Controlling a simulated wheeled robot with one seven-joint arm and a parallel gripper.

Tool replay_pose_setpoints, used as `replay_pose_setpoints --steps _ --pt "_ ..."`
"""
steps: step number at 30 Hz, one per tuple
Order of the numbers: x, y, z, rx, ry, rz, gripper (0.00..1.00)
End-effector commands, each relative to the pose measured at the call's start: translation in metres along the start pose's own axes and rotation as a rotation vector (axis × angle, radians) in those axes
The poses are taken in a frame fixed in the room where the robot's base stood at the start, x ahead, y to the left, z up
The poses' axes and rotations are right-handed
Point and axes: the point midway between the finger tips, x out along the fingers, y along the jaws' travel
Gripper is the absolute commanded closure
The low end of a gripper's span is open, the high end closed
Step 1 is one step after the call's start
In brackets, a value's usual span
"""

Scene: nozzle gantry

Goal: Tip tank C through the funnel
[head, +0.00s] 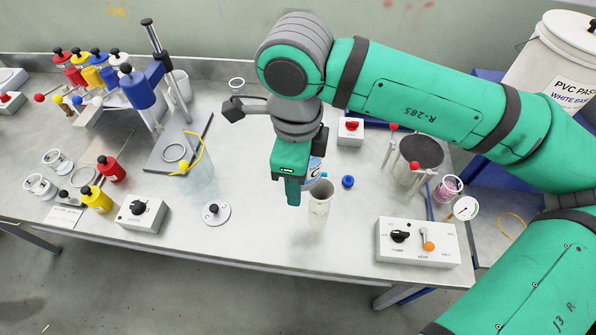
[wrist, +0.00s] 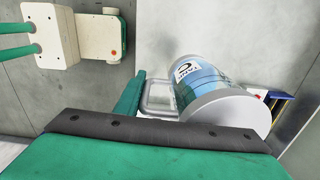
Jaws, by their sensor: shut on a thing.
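My gripper (head: 291,188) hangs over the middle of the bench, pointing down, shut on a clear tank with a blue and white label (head: 315,168). I take it for tank C. In the head view the gripper partly hides it. In the wrist view the tank (wrist: 203,80) lies slantwise, showing blue contents, a label ending in C and a pale round end. I cannot pick out the funnel with certainty.
A blue cap (head: 347,181) lies right of the cup. A blue stand (head: 160,95) and a clear vessel with a yellow band (head: 200,172) are left. A knobbed disc (head: 213,213) lies front left of the gripper.

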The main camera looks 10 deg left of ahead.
Motion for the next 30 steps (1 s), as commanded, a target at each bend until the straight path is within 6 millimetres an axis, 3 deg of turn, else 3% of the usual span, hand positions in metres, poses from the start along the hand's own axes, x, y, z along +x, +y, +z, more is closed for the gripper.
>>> replay_pose_setpoints --steps 7,22,30 --pt "0.020 0.000 0.000 -0.002 -0.001 0.001 0.89" --pt "0.017 -0.001 0.025 0.011 -0.388 -0.001 0.89" --pt "0.016 -0.001 0.027 0.006 -0.380 -0.001 0.89"
